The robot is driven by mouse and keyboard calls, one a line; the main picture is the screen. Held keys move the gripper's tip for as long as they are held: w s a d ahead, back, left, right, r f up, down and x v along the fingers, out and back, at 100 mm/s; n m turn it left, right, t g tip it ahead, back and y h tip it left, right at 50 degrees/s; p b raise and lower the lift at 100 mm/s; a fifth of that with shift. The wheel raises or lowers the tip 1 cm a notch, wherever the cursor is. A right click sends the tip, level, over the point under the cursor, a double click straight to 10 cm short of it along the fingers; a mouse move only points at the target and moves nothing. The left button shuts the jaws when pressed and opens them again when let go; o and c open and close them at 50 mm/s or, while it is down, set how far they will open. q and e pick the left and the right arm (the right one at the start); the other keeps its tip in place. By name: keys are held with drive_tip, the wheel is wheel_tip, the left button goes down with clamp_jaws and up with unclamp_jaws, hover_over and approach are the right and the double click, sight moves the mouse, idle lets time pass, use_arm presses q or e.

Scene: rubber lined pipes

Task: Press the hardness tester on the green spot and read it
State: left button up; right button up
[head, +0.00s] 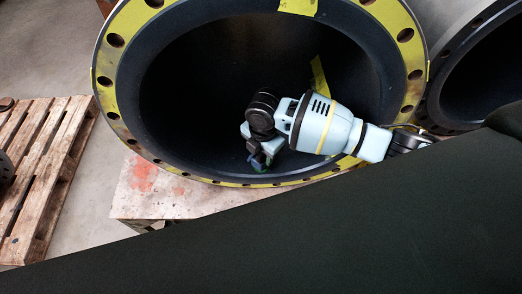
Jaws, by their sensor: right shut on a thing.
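My right gripper (259,152) is inside the mouth of the large black rubber-lined pipe (205,90), close to the lining near its lower edge. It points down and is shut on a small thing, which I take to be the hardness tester. The gripper mostly hides it, so its shape and its reading do not show. A small blue-green patch shows at the fingertips; I cannot tell whether it is the tester or the green spot, nor whether the tester touches the lining. My left gripper is not in view.
The pipe has a yellow flange (109,58) with bolt holes and rests on a worn block (150,190) with red marks. A second lined pipe (492,75) stands at the right. A wooden pallet (45,160) lies on the floor at the left. A large dark surface covers the lower right.

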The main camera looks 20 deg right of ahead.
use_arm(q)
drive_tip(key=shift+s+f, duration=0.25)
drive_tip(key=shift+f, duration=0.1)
use_arm(e)
drive_tip(key=shift+f, duration=0.65)
idle(1.1)
